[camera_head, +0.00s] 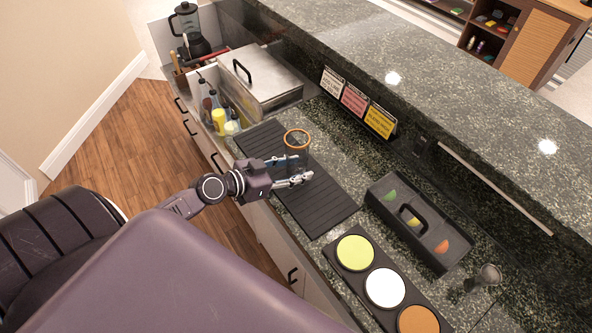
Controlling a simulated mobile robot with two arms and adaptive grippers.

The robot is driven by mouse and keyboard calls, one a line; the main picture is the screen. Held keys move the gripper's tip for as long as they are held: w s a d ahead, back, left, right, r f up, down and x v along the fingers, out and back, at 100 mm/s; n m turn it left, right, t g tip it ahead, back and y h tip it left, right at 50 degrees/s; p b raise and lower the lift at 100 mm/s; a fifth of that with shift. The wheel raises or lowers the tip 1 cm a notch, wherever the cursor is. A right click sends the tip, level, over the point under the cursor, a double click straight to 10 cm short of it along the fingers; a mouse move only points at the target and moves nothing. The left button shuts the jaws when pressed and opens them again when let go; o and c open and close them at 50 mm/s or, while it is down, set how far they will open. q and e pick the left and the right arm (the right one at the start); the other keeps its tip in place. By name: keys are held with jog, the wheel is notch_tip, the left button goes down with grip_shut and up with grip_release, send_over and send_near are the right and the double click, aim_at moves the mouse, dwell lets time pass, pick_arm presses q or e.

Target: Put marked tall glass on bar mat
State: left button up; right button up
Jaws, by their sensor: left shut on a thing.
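A tall clear glass with an orange-brown rim (297,138) stands upright over the dark ribbed bar mat (316,203), near the middle of the picture. My left gripper (303,168) comes in from the left and is shut on the glass, with its fingers around the lower part. The fingers hide part of the glass. I cannot tell whether the base of the glass touches the mat. My right gripper is not in view.
A black garnish caddy (412,228) and a tray with round coloured containers (385,287) lie right of the mat. A small clear glass (487,278) stands at the lower right. Bottles (219,119) and a steel lidded box (262,75) are behind. The raised granite ledge (400,60) borders the counter.

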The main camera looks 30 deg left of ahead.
pick_arm(q)
jog(key=shift+f, duration=0.25)
jog(key=o, duration=1.4)
jog(key=shift+c, duration=0.2)
jog(key=shift+r, duration=0.1)
jog(key=shift+r, duration=0.1)
jog(key=shift+s+a, duration=0.1)
jog(key=shift+s, duration=0.1)
jog(key=b+v, duration=0.4)
jog(key=v, duration=0.6)
jog(key=shift+s+b, duration=0.1)
jog(key=shift+b, duration=0.2)
jog(key=shift+s+a+r, duration=0.2)
jog(key=shift+s+r, duration=0.2)
jog(key=shift+s, duration=0.15)
